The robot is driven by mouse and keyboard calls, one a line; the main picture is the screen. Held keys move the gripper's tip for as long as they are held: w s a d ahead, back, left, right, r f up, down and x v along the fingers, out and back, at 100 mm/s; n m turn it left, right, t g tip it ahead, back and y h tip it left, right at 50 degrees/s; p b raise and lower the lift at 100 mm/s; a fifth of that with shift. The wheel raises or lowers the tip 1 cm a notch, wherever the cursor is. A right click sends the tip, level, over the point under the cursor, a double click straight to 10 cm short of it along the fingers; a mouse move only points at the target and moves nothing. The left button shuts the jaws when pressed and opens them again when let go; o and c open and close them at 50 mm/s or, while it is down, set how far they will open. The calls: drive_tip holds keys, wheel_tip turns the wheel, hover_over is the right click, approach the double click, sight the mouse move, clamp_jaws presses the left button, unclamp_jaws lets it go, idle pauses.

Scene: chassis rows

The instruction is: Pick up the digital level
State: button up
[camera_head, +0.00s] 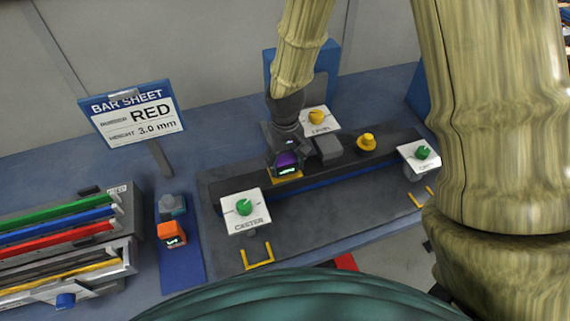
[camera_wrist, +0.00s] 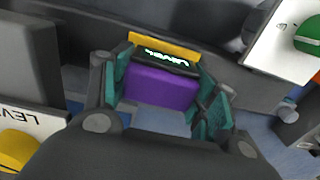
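The digital level is a purple block with a black face and green lettering. It sits between my gripper's fingers in the wrist view (camera_wrist: 160,88), and its purple body shows in the head view (camera_head: 286,159). My gripper (camera_wrist: 168,80) points down over the dark bench fixture, with teal pads close on both sides of the level. The frames do not show whether the pads touch it. A yellow strip (camera_wrist: 163,44) lies along the level's far edge. In the head view my gripper (camera_head: 287,150) hides part of the level.
A CASTER sign (camera_head: 246,222) with a green knob, a grey block (camera_head: 328,147), a yellow knob (camera_head: 367,143) and a LEVEL sign (camera_head: 319,128) stand nearby. An orange device (camera_head: 171,235) lies on a blue mat (camera_head: 180,268). Colored bars (camera_head: 55,232) are racked at left.

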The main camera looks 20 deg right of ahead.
sight(285, 158)
drive_tip(key=shift+c, duration=1.1)
wheel_tip(285, 158, up, 4)
drive_tip(key=p, duration=0.3)
drive_tip(key=shift+p, duration=0.35)
drive_tip(key=s+a+r+p, duration=0.1)
drive_tip(key=s+p, duration=0.7)
drive_tip(key=s, duration=0.7)
drive_tip(key=shift+s+a, duration=0.2)
drive_tip(key=shift+s, duration=0.2)
